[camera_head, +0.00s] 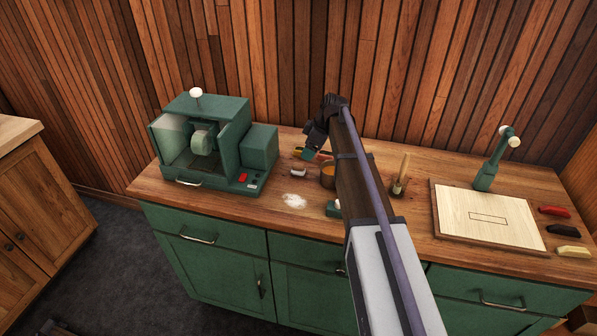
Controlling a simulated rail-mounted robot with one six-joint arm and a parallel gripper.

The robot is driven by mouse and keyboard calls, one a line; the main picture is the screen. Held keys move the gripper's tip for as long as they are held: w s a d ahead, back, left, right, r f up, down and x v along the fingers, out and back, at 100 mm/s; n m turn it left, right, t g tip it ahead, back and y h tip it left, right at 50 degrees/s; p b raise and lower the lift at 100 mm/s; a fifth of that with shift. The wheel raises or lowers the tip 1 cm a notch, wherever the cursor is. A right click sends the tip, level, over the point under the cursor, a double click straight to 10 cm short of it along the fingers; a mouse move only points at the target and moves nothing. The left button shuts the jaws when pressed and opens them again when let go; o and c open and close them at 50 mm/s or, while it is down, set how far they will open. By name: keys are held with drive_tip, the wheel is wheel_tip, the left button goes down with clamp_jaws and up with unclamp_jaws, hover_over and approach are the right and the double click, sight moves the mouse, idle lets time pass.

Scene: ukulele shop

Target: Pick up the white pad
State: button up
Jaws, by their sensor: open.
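A small white pad (299,172) lies on the wooden counter, between the green machine and the amber pot.
The green machine (205,140) stands left. The amber pot (328,176) is beside my arm. White powder (294,200) lies in front of the pad. A brush (401,178), a pale board (487,215) and red (554,211), black (563,230) and cream (573,250) blocks are right.

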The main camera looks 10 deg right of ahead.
sight(300, 164)
drive_tip(key=b+x, duration=0.3)
drive_tip(key=x, duration=0.1)
drive_tip(key=shift+f, duration=0.3)
drive_tip(key=shift+a, duration=0.1)
drive_tip(key=b+x, duration=0.5)
drive_tip(key=shift+f, duration=0.2)
drive_tip(key=shift+s+r+p, duration=0.1)
drive_tip(key=shift+r+p, duration=0.15)
drive_tip(key=shift+p, duration=0.05)
drive_tip(key=c, duration=1)
